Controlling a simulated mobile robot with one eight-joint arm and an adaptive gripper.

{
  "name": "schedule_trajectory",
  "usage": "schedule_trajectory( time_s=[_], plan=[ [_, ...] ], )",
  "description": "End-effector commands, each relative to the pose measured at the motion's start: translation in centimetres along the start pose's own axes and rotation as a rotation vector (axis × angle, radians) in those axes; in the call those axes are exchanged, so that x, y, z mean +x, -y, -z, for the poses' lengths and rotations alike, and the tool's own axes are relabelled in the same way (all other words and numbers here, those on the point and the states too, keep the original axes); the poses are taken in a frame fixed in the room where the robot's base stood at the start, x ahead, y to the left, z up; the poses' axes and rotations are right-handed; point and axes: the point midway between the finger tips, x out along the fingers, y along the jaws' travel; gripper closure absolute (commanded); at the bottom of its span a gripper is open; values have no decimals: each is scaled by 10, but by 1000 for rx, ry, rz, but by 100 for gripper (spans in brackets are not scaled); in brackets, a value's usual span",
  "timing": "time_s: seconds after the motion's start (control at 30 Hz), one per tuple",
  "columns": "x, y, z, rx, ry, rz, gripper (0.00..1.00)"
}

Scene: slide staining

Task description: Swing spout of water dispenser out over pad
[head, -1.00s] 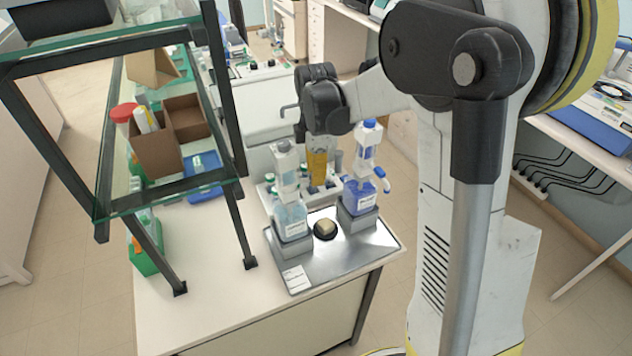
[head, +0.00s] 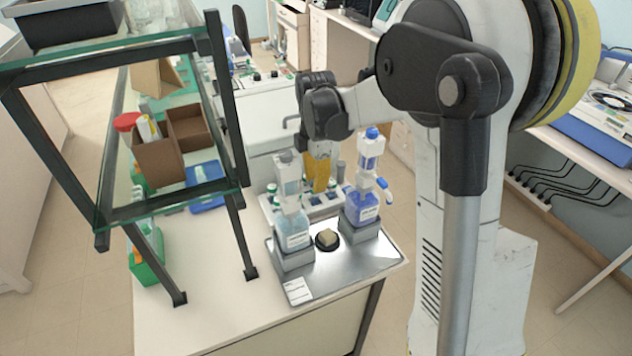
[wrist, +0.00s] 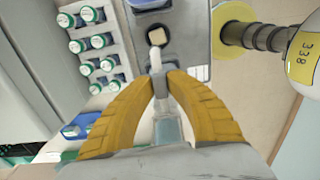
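The water dispenser (head: 292,232), a clear bottle of pale blue liquid, stands upright in a grey holder on the left of the metal tray. Its bottle shows below my fingers in the wrist view (wrist: 167,128). Its pale spout (wrist: 155,60) points from between my fingertips toward the pad. The pad (head: 327,238) is a small beige block in a round black dish; it also shows in the wrist view (wrist: 156,34). My gripper (head: 318,182), with yellow fingers (wrist: 161,80), is right of the dispenser's top in the head view. Its tips look closed around the spout's base; exact contact is unclear.
A second dispenser with darker blue liquid (head: 362,205) stands right of the pad. A rack of small capped bottles (wrist: 95,45) is behind the tray (head: 352,263). A glass-topped shelf frame (head: 232,190) stands on the left. The tray's front is clear.

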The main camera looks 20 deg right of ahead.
Motion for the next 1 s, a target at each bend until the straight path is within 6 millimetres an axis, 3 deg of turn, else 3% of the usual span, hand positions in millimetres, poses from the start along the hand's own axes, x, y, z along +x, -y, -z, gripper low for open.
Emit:
schedule_trajectory(
  time_s=[0.07, 0.47, 0.8, 1.0],
  plan=[
    [0, 0, 0, 0, 0, 0, 62],
    [-8, 0, 0, 1, 0, 0, 62],
    [-78, 0, 0, 0, 0, 0, 62],
    [-110, 0, 0, 0, 0, 0, 62]
  ],
)
